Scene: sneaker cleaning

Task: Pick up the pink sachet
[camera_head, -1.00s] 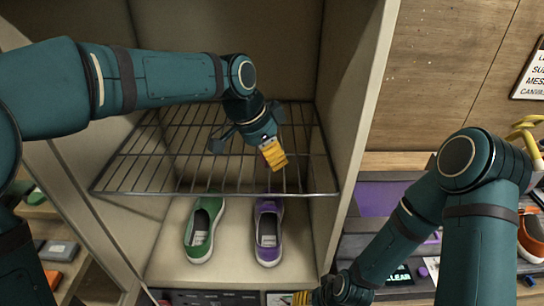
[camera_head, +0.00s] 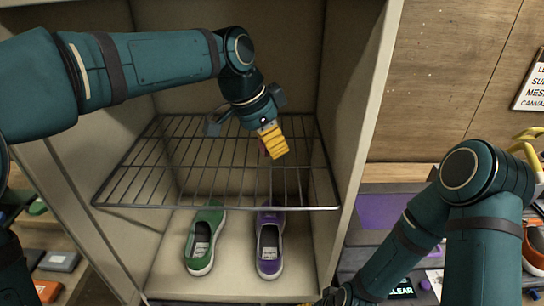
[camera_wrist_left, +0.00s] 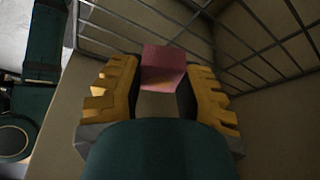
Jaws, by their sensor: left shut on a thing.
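My left gripper (camera_head: 272,140) is over the wire rack (camera_head: 215,206) inside the open cabinet. Its yellow fingers also show in the left wrist view (camera_wrist_left: 163,100), shut on the pink sachet (camera_wrist_left: 163,66). The sachet looks like a small pink block between the fingertips. In the head view only a sliver of pink shows beside the fingers, which hide the rest. The sachet appears held above the rack's wires. My right arm comes in from the right; its gripper is cut off at the bottom edge.
A green shoe (camera_head: 205,240) and a purple shoe (camera_head: 270,245) stand on the cabinet floor below the rack. The cabinet's right wall (camera_head: 358,120) rises close to the right of my left gripper. Shelves with small items lie on both sides.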

